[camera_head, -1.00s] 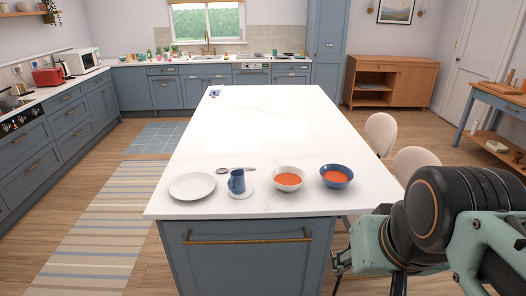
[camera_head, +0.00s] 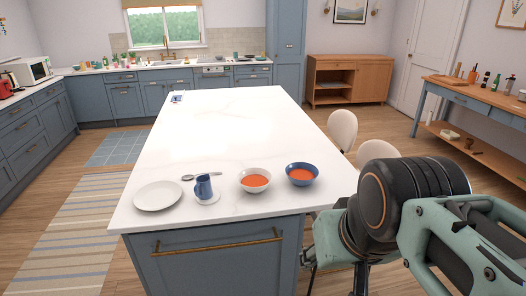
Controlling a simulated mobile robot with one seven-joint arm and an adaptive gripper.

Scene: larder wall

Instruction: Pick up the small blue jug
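The small blue jug (camera_head: 203,187) stands upright on a small white saucer (camera_head: 208,198) near the front edge of the white island top. Its handle side faces left. My gripper (camera_head: 308,262) is low at the right of the island's front, below the top's edge and partly hidden behind my arm. Only thin dark parts of it show, and whether it is open or shut does not show. It is apart from the jug.
A white plate (camera_head: 158,196) lies left of the jug. A spoon (camera_head: 202,177) lies just behind it. A white bowl (camera_head: 255,180) and a blue bowl (camera_head: 302,174), both with orange contents, stand to its right. The island top (camera_head: 225,125) behind is mostly clear. Chairs (camera_head: 342,128) stand at the right side.

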